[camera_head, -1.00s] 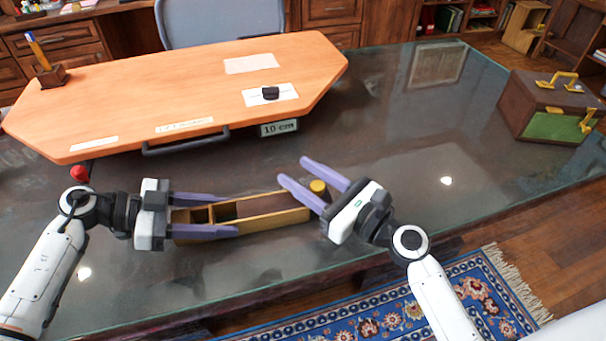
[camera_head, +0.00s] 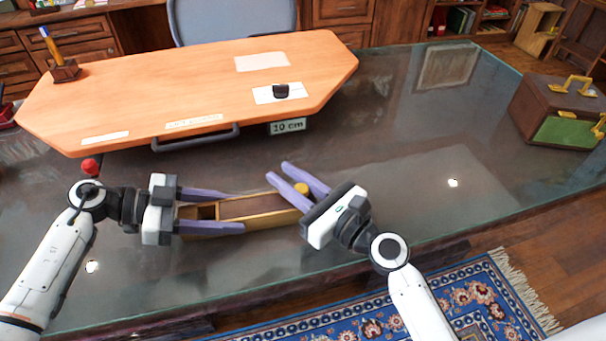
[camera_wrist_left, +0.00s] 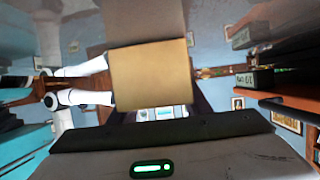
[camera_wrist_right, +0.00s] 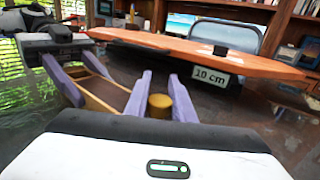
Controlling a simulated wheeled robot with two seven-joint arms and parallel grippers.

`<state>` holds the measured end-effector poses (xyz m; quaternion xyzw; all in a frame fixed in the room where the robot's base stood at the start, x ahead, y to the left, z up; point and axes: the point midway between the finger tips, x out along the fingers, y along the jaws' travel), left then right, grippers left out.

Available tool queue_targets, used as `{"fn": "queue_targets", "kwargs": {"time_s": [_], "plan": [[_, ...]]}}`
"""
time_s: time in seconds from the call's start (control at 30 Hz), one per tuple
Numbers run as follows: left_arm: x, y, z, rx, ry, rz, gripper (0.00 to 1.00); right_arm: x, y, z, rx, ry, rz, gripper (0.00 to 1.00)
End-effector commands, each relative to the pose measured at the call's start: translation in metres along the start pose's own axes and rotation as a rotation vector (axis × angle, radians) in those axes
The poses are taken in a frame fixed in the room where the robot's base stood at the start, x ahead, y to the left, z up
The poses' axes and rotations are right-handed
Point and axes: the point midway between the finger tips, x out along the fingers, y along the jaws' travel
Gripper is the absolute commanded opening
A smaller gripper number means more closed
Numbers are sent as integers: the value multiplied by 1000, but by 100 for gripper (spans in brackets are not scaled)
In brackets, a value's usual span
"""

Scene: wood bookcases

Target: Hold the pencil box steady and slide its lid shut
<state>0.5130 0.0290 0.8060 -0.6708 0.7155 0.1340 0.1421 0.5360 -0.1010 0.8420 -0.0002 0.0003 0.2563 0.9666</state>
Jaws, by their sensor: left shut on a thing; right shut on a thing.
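The wooden pencil box (camera_head: 270,221) lies lengthwise on the glass desk top. Its brown lid (camera_head: 248,206) covers most of the top; a short opening with a divider shows at the left end. A round yellow knob (camera_head: 302,189) stands at the lid's right end. My left gripper (camera_head: 239,212) is shut on the box, one finger along each long side. My right gripper (camera_head: 279,171) is shut on the knob, which also shows between its fingers in the right wrist view (camera_wrist_right: 160,104). A tan box face (camera_wrist_left: 150,75) fills the middle of the left wrist view.
An orange wooden board (camera_head: 200,85) with a dark handle (camera_head: 195,140) lies behind the box. A "10 cm" sign (camera_head: 287,127) is at its near edge. A brown and green case (camera_head: 560,110) stands at far right. The glass right of my right gripper is clear.

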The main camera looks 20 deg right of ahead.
Motion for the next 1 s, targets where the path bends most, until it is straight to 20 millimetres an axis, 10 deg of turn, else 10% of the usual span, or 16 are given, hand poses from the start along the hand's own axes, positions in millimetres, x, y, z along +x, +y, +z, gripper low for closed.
{"fn": "queue_targets", "kwargs": {"time_s": [0.23,0.27,0.37,0.73,1.0], "plan": [[2,0,-2,2,3,2,13,2,5,0,2,0,10,0],[2,0,-2,2,4,2,13,2,5,0,2,0,10,24],[3,1,-2,2,4,3,13,1,5,0,2,0,9,41],[1,0,-2,1,3,1,13,-4,3,0,0,1,5,42],[1,0,-2,1,2,1,13,-52,3,-2,0,5,5,42]]}}
